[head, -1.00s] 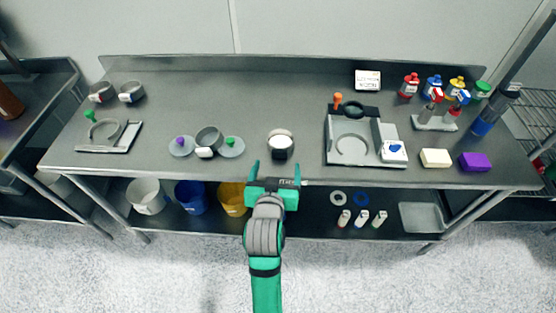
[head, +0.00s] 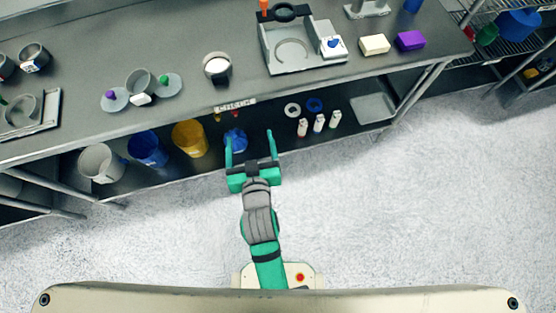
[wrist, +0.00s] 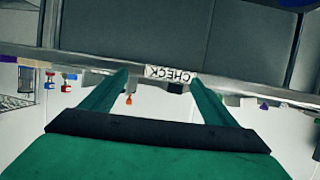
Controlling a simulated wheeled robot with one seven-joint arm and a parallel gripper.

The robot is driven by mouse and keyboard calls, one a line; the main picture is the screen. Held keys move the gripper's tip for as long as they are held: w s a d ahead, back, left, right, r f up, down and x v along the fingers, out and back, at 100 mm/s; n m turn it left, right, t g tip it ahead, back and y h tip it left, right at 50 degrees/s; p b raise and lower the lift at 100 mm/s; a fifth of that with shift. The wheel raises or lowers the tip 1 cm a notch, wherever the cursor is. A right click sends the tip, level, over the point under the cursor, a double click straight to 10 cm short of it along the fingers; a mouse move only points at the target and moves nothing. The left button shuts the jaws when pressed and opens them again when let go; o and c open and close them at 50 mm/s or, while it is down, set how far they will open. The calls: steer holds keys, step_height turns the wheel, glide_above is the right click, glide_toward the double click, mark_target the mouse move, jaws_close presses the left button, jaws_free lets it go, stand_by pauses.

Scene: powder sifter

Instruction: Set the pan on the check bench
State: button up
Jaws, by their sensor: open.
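The bench (head: 190,92) carries a white CHECK label (head: 234,106) on its front edge. The label shows upside down in the wrist view (wrist: 170,74). A round grey pan-like cup (head: 218,75) with a white top or filling stands upright on the bench behind the label. I cannot tell for sure that it is the task's pan. My gripper (head: 250,139) is open and empty, in front of the bench edge and apart from the cup. In the wrist view its two fingers (wrist: 158,82) stand apart either side of the label.
A grey stand (head: 268,58) with a round recess is on the bench to the right. A grey cup (head: 141,82) stands between two discs to the left. Buckets (head: 190,138) sit on the lower shelf. Cream (head: 374,44) and purple (head: 410,40) blocks lie right. The floor in front is clear.

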steer(key=s+d+m+h, duration=0.1)
steer(key=s+d, duration=0.3)
steer(key=s, duration=0.7)
steer(key=s+d+f+m+t+h, duration=0.1)
steer(key=s+d, duration=0.3)
steer(key=s, duration=0.7)
steer(key=shift+s, duration=0.2)
steer(key=shift+a, duration=0.1)
